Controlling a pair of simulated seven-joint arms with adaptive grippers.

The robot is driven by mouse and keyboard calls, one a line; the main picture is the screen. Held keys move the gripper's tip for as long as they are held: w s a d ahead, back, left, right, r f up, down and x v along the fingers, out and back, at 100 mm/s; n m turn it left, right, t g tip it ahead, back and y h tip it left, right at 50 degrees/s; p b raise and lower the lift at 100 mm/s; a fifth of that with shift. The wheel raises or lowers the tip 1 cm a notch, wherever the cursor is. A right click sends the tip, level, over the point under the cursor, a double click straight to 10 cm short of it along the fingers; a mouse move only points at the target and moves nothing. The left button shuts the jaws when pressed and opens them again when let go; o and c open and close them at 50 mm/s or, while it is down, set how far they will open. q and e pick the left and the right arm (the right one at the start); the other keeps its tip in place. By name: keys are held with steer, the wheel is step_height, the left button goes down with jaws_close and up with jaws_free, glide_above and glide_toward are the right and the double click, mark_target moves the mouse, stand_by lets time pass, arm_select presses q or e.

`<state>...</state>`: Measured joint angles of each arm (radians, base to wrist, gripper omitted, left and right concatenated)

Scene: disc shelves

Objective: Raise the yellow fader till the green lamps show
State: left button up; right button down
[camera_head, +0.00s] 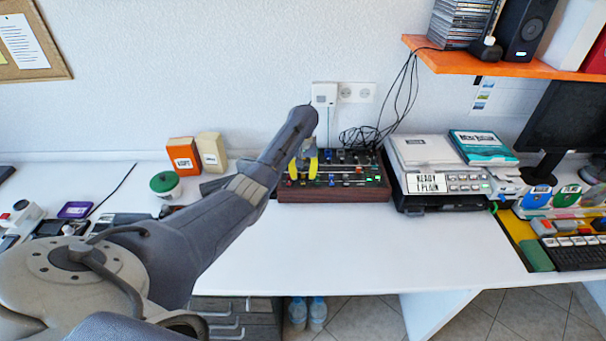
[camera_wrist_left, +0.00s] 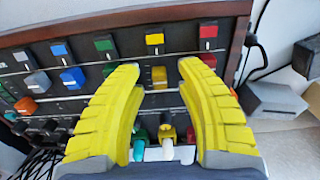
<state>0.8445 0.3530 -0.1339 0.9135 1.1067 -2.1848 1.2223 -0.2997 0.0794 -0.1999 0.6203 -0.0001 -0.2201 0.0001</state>
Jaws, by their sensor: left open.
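The fader console (camera_head: 335,195), dark with a reddish-brown wooden frame, sits at the back of the white desk. In the left wrist view its panel (camera_wrist_left: 130,42) carries blue, green, yellow and red blocks in columns. A yellow block (camera_wrist_left: 154,39) and another yellow cap (camera_wrist_left: 159,76) lie in one column. My left gripper (camera_head: 303,167) has yellow fingers and is over the console's left part. In the wrist view the open fingers (camera_wrist_left: 160,65) stand on either side of the lower yellow cap, apart from it. I cannot make out lit green lamps. My right gripper is not in view.
A grey device (camera_head: 440,175) stands close to the console's right. Orange (camera_head: 184,157) and cream boxes (camera_head: 212,151) and a green-lidded cup (camera_head: 166,185) are to its left. Black cables (camera_head: 375,137) lie behind. The desk (camera_head: 340,245) in front is clear.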

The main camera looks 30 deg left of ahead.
arm_select(q)
steer(key=shift+o, duration=0.2)
steer(key=shift+f, duration=0.2)
jaws_close()
